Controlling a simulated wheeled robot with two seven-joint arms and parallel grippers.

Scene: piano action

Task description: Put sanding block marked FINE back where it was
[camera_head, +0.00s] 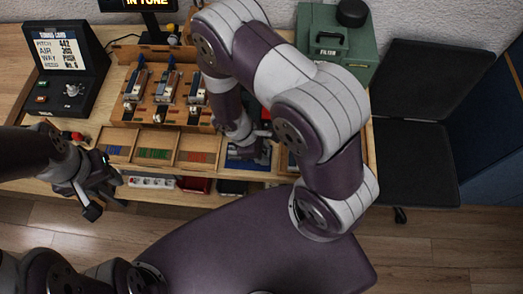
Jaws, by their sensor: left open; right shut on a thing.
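My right gripper (250,158) points down into a blue-lined compartment (233,163) of the wooden tray at the bench's front edge. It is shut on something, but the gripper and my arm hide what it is. No block marked FINE can be read in this view. My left gripper (105,201) is open and empty in front of the bench's left part, apart from the tray.
The tray has compartments with green (154,154) and red-brown (195,157) contents. A wooden rack (160,111) with several piano action parts stands behind it. A black display unit (68,65) is at left, a green case (334,45) at back right. A black chair (415,160) stands right.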

